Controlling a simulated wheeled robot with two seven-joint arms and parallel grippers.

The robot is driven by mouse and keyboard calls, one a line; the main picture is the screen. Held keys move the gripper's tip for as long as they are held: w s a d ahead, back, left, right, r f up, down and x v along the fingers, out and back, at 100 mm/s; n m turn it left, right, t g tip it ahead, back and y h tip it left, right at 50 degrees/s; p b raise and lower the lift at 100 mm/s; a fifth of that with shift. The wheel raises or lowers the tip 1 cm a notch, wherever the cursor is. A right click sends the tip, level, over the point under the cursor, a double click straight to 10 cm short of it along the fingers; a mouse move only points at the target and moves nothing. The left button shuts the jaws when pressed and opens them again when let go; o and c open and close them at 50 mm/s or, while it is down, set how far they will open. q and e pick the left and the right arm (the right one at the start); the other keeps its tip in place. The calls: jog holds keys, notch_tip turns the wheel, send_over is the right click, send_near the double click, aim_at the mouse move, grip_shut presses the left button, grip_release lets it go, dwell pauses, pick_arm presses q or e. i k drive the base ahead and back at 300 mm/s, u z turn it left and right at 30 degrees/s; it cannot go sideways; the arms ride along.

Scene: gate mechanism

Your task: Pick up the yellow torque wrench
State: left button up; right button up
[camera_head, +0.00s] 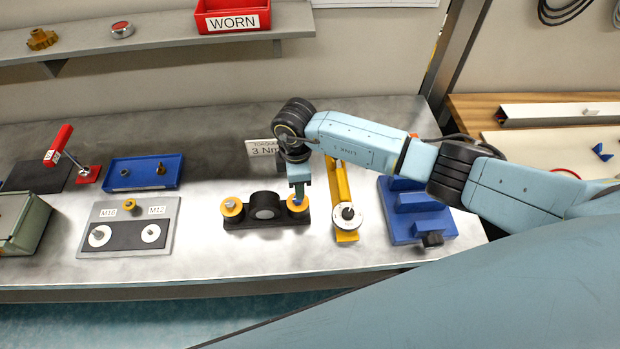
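My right gripper (299,198) points down to the left of the bar, at the right yellow ring (295,206) of a black block. Its fingers are too small to show whether they are open or whether they touch the ring. My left gripper is out of view.
A "TORQUE 3 Nm" sign (260,147) stands behind the black block (265,212). A blue fixture (405,226) is right of the bar. A grey M16/M12 plate (128,240) and a blue tray (126,181) are at left. Bare bench lies between plate and block.

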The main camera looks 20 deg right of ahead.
aim_at(347, 226)
jog(key=z, duration=0.95)
